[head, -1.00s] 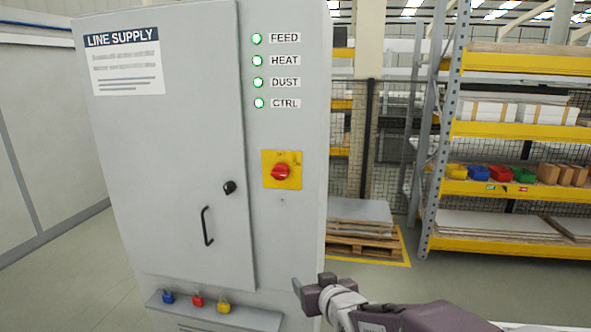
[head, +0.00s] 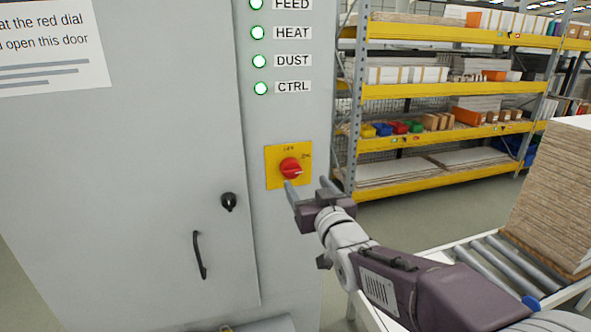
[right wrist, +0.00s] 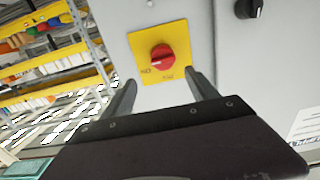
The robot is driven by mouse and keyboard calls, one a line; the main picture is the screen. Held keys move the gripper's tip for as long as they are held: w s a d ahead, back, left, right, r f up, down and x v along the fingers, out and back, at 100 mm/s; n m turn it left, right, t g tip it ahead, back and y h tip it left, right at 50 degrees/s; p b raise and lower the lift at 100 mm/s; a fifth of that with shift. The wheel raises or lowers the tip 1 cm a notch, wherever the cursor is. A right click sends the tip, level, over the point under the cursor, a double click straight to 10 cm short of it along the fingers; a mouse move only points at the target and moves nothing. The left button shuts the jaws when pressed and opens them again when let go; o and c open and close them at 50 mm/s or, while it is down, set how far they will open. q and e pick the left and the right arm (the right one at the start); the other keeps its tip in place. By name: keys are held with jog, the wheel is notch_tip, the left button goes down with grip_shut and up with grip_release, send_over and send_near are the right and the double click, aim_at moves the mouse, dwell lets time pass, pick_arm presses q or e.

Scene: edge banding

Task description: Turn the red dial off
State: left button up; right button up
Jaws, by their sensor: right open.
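The red dial (head: 291,168) sits on a yellow plate (head: 275,178) on the grey cabinet's front. Its pale pointer mark is turned to the right, toward the ON lettering. In the right wrist view, the dial (right wrist: 161,57) shows between and beyond the fingertips, upside down, with ON lettering on the plate (right wrist: 172,36). My right gripper (head: 307,184) is open and empty, just in front of the cabinet, below and right of the dial. It also shows in the right wrist view (right wrist: 160,78), apart from the dial. My left gripper is not in view.
The cabinet door (head: 130,190) has a black handle (head: 199,255) and a black knob (head: 228,202). Several green lamps (head: 259,61) are lit above the plate. Shelving (head: 440,90) stands behind. A roller conveyor (head: 500,262) with stacked boards (head: 556,195) is at the right.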

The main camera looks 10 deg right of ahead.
aim_at(294, 172)
jog(key=w+p, duration=0.1)
jog(key=w, duration=0.1)
jog(key=w+a, duration=0.1)
jog(key=w, duration=0.2)
jog(key=w+p, duration=0.1)
jog(key=w, duration=0.2)
jog(key=shift+w+a+p, duration=0.2)
jog(key=shift+w+p, duration=0.05)
jog(key=shift+p, duration=0.05)
jog(key=shift+w+d, duration=0.15)
jog(key=shift+d, duration=0.15)
jog(key=shift+a+f, duration=0.1)
jog(key=shift+a, duration=0.05)
jog(key=shift+a, duration=0.1)
jog(key=c, duration=1.4)
